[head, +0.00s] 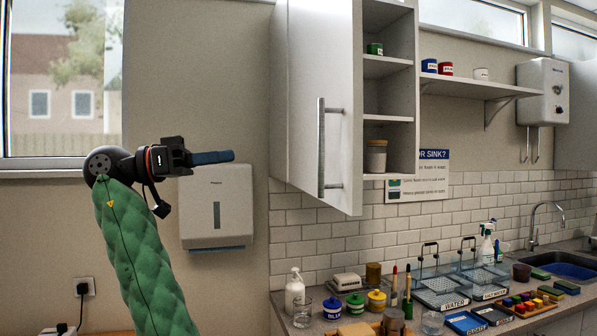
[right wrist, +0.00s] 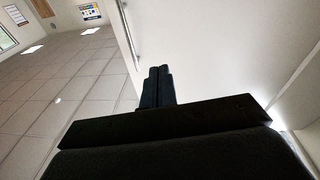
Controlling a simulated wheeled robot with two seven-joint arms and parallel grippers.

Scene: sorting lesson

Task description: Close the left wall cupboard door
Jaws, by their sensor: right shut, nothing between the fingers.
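The left wall cupboard's white door (head: 305,90) stands open, swung outward, with its outer face showing and its long metal handle (head: 322,150) near the free edge. The cupboard's shelves (head: 388,119) show to the right of the door; the door hides part of the inside. My right gripper (head: 232,156) is shut and empty, left of the door, its fingers pointing right toward it, with a gap in the picture. In the right wrist view the shut fingers (right wrist: 158,85) show before a large white surface (right wrist: 225,50), which looks like the door. My left gripper is out of view.
A paper towel dispenser (head: 216,212) hangs on the wall just below my right gripper. Below the cupboard, the counter holds a soap bottle (head: 294,292), lidded pots and trays. A jar (head: 376,157) stands on the cupboard's lowest shelf. A window is at the left.

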